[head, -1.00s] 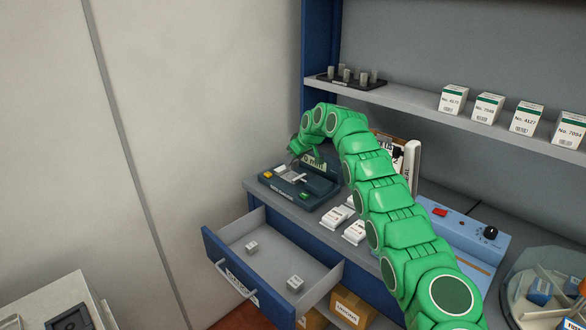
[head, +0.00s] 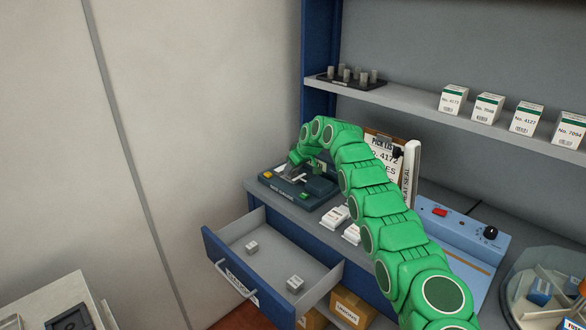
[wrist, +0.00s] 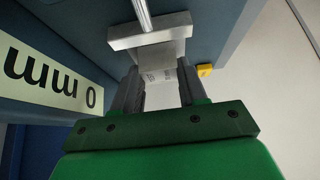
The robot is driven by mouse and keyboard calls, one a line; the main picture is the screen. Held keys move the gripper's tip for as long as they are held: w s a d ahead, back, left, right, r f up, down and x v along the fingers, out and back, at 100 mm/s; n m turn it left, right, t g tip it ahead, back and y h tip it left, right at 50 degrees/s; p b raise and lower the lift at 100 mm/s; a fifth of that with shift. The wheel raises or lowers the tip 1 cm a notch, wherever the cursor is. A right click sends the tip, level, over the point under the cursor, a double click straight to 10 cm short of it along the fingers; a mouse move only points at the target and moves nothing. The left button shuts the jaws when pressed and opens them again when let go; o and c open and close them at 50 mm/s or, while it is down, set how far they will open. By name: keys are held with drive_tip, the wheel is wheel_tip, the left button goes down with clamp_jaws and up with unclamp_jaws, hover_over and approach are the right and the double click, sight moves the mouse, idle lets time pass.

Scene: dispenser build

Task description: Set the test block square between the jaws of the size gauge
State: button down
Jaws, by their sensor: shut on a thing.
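The size gauge (head: 284,192) is a dark blue-grey unit on the counter left of my arm. My gripper (head: 296,170) is down over it and hides its middle in the head view. In the wrist view my gripper (wrist: 158,72) is shut on a pale block (wrist: 160,76), the test block, held between two dark fingers. A metal gauge jaw (wrist: 150,31) on a rod lies just beyond the block. Whether they touch, I cannot tell. The other jaw is not clear. The gauge's display (wrist: 45,75) reads 0 mm.
A yellow button (wrist: 205,70) is on the gauge. White packets (head: 335,217) lie right of it. The open drawer (head: 265,265) below holds two small boxes. A clipboard (head: 383,150) and a blue machine (head: 455,235) stand to the right. A shelf (head: 430,104) runs above.

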idle(0.3)
drive_tip(key=c, duration=0.6)
unclamp_jaws()
drive_tip(key=shift+f, duration=0.1)
drive_tip(key=v, duration=1.2)
